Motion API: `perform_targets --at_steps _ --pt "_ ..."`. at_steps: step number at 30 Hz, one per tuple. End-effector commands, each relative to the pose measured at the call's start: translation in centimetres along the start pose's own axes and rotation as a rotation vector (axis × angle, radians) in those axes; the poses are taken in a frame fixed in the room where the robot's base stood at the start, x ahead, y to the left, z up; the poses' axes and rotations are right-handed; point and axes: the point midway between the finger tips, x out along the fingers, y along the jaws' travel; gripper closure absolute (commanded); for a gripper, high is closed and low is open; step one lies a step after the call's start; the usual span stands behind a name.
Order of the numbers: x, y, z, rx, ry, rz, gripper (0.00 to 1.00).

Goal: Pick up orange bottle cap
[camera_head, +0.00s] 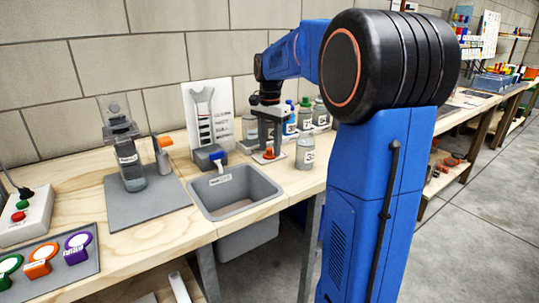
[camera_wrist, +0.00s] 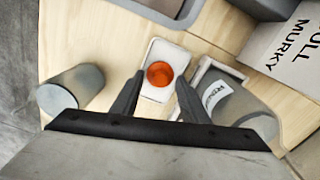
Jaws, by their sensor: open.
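The orange bottle cap (camera_wrist: 159,73) lies on a small white pad (camera_wrist: 156,92) on the wooden bench. In the head view the orange cap (camera_head: 269,154) shows low between the fingers, right of the grey sink-like bin. My gripper (camera_wrist: 159,78) is open and points down over the cap, with one finger on each side of it. It also shows in the head view (camera_head: 268,149). Gaps show between the cap and both fingers in the wrist view. I cannot tell how far above the pad the fingertips are.
A grey-capped bottle (camera_wrist: 72,88) stands left of the fingers. A labelled clear bottle (camera_wrist: 245,112) is close to the right finger. The grey bin (camera_head: 238,190) borders the pad area. Several bottles stand behind my gripper. A grey mat (camera_head: 150,207) lies farther left.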

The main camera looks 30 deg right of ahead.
Motion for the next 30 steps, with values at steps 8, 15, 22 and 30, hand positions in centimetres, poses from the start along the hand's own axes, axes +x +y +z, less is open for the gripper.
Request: perform_targets --at_steps 8,15,22,30 --pt "0.0 0.0 0.0 0.000 0.000 0.000 1.00" --pt "-0.1 0.0 0.0 0.000 0.000 0.000 1.00" --pt "-1.5 -0.1 0.0 0.000 0.001 -0.002 1.00" --pt "-6.3 -0.1 -0.1 0.000 0.002 -0.003 1.00"
